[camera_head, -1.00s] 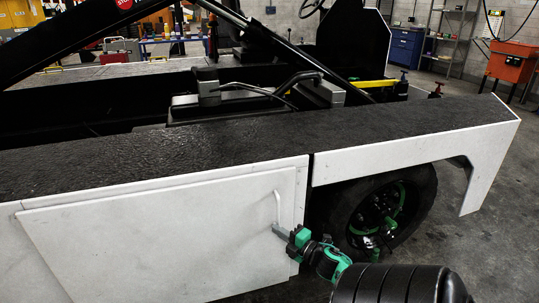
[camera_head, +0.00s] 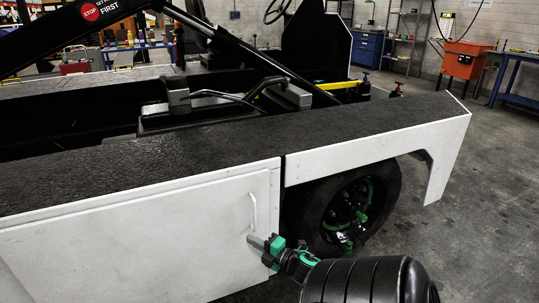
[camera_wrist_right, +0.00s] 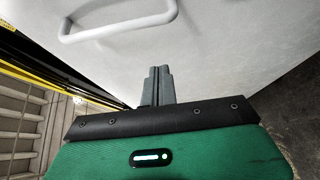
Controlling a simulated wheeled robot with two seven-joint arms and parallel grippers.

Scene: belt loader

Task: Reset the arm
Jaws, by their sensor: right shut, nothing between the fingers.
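My right gripper (camera_head: 254,241) is in front of the white side door (camera_head: 140,238) of the belt loader, just below the door's handle (camera_head: 253,211). In the right wrist view its two grey fingers (camera_wrist_right: 158,84) are together with nothing between them. The white handle (camera_wrist_right: 118,24) shows beyond and to the left of the fingertips, apart from them. The door looks flush with the panel.
The white fender (camera_head: 375,152) and black deck (camera_head: 200,150) lie above. Grey floor (camera_head: 470,220) is open at the right. An orange bin (camera_head: 466,58) stands at the back.

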